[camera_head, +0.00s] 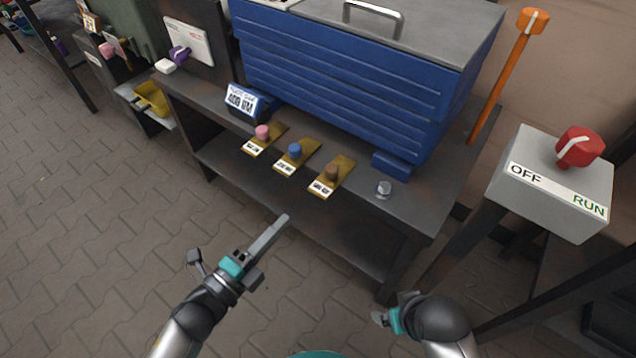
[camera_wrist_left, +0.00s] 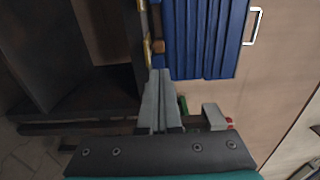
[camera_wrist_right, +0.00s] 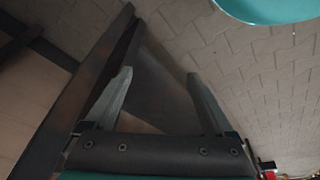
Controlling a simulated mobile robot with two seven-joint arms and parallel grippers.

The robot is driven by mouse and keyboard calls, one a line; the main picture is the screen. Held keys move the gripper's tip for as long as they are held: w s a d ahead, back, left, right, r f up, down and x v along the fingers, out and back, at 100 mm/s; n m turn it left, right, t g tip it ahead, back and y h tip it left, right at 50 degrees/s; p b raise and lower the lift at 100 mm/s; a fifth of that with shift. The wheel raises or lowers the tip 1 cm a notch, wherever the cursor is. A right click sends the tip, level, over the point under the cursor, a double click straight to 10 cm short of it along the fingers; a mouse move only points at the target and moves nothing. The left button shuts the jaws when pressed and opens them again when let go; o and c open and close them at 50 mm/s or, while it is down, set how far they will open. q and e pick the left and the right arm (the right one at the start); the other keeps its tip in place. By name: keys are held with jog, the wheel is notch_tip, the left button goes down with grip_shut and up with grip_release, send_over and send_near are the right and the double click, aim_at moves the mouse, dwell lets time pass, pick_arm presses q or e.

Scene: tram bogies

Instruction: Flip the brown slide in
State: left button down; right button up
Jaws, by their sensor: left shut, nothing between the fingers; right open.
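The brown slide (camera_head: 332,172) is a brown knob on a brass plate with a white label, the rightmost of three on the dark bench's front ledge. In the left wrist view a brown knob (camera_wrist_left: 158,46) shows just beyond the fingertips. My left gripper (camera_head: 284,219) is shut and empty, in front of the bench and below and left of the brown slide, apart from it. It also shows in the left wrist view (camera_wrist_left: 160,73). My right gripper (camera_head: 379,318) is low before the bench; its fingers are spread and empty in the right wrist view (camera_wrist_right: 158,75).
A pink-knob slide (camera_head: 262,132) and a blue-knob slide (camera_head: 294,151) lie left of the brown one. A blue ribbed box (camera_head: 340,80) stands behind them. A hex bolt (camera_head: 384,188) is to the right. A grey switch box (camera_head: 553,185) with a red knob stands farther right.

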pick_arm(q)
jog(key=b, duration=0.3)
send_near(327, 174)
jog(key=x, duration=0.5)
jog(key=shift+x, duration=0.95)
pick_arm(e)
notch_tip(327, 174, up, 7)
jog(key=t, duration=0.1)
jog(key=shift+w, duration=0.35)
pick_arm(q)
jog(key=shift+d, duration=0.1)
